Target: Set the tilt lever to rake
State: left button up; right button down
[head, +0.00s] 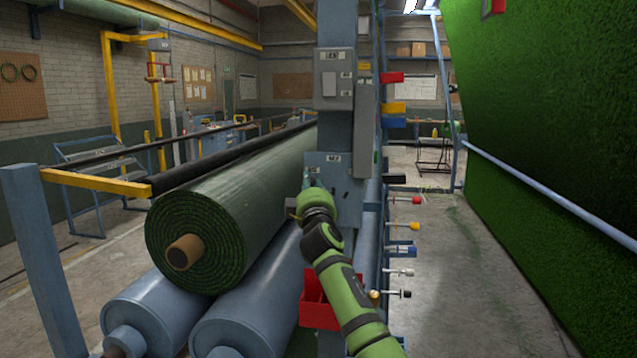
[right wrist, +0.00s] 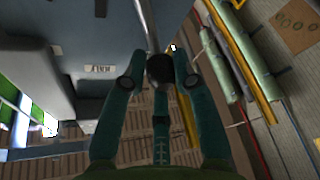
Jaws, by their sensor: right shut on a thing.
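The rod runs from the knob to the top edge of that view. In the head view the gripper hides most of the lever. A small white label (right wrist: 100,68) sits on the panel left of the knob, too small to read surely. My left gripper is not in view.
A large green turf roll (head: 240,200) lies on blue rollers (head: 250,320) left of my arm. A red bin (head: 318,314) is below my forearm. Several coloured knobs, one red (head: 416,200), stick out right of the post. The aisle beside the hanging turf (head: 560,100) is clear.

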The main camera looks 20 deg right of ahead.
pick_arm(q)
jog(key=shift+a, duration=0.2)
pick_arm(e)
jog(key=shift+a+r, duration=0.1)
jog(key=shift+a, duration=0.1)
jog(key=c, duration=1.1)
grip_release()
jog(key=shift+c, duration=0.2)
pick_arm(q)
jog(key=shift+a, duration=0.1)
pick_arm(e)
jog(key=shift+o, duration=0.7)
jog(key=shift+w+a, duration=0.1)
jog(key=shift+a, duration=0.1)
jog(key=v, duration=1.2)
